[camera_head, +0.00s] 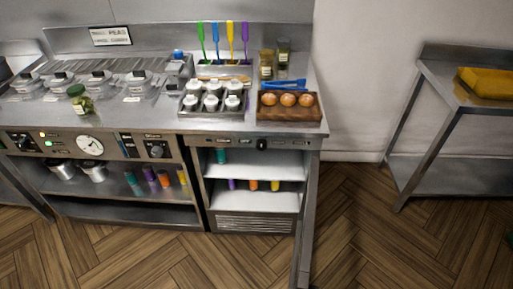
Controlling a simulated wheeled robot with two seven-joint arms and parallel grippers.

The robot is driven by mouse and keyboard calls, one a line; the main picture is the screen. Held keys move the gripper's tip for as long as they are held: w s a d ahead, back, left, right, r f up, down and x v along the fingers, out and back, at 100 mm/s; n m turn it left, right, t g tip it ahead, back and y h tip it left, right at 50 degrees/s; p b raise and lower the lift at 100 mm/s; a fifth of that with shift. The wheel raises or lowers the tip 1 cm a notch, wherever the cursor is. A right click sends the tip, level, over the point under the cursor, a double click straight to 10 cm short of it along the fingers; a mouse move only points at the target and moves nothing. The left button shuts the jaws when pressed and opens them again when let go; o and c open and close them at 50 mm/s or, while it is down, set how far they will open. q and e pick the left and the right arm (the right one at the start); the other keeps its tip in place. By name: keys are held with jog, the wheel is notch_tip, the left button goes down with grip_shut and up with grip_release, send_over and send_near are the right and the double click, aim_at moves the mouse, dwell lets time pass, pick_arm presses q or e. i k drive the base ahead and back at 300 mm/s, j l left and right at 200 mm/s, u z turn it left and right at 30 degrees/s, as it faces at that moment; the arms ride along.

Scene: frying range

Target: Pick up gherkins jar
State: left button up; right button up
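A small glass jar with green contents and a pale label (80,99) stands upright near the front edge of the steel counter at left, above the dial panel. It looks like the gherkins jar, but its label is too small to read. Two more glass jars stand at the back right of the counter: one brownish-yellow (266,65) and one dark with a pale label (283,53). Their labels are also unreadable. Neither of my grippers shows in the head view.
Lidded containers (138,81) sit behind the green jar. A tray of white-topped shakers (211,96) and a wooden tray with brown eggs (289,108) stand to the right. Colourful utensils (230,42) stand behind. The wooden floor (385,240) is clear.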

aim_at(82, 104)
jog(key=i+j+u, duration=0.15)
jog(key=j, duration=0.25)
jog(key=j+u, duration=0.15)
jog(key=j, duration=0.3)
jog(key=i+j+u, duration=0.45)
jog(key=i+u, duration=0.2)
jog(key=i, duration=0.45)
